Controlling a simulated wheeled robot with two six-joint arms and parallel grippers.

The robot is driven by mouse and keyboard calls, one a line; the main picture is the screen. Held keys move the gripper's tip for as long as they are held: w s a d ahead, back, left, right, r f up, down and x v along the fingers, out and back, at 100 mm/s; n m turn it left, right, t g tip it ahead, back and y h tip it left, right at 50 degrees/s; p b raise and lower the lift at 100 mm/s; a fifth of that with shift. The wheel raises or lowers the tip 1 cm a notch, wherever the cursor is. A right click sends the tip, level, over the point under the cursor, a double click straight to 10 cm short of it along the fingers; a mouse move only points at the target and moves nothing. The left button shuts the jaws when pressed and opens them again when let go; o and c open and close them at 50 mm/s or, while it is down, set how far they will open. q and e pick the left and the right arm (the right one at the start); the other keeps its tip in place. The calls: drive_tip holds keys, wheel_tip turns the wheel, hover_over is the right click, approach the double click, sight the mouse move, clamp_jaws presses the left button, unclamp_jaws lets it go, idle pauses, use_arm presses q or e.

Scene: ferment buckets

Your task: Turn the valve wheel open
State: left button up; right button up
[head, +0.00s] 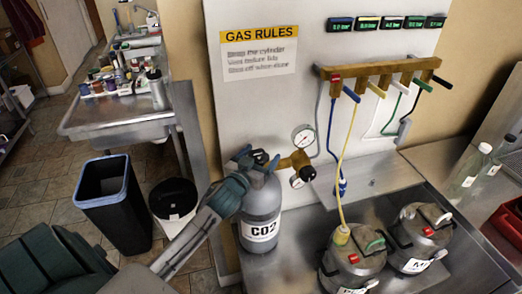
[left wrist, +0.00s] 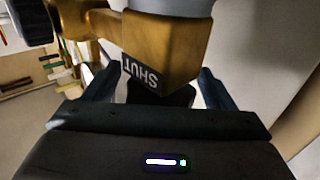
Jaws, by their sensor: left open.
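The grey CO2 cylinder (head: 262,210) stands upright on the steel counter, with a brass valve and regulator (head: 298,161) at its top. In the left wrist view the brass valve body (left wrist: 175,45) fills the upper middle and carries a dark label reading SHUT, upside down. My left gripper (head: 258,160) is at the cylinder's top, fingers apart. In the left wrist view its two fingers (left wrist: 158,90) stand either side of a dark part below the brass body, likely the valve wheel, mostly hidden. I cannot tell whether they touch it. My right gripper is out of view.
Two pressure gauges (head: 303,137) stick out beside the regulator. A brass manifold (head: 380,73) with coloured levers hangs on the wall panel, with hoses below. Two steel kegs (head: 355,258) stand at the front right. A dark bin (head: 115,205) stands on the floor at left.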

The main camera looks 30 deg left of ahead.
use_arm(q)
drive_tip(key=shift+w, duration=0.3)
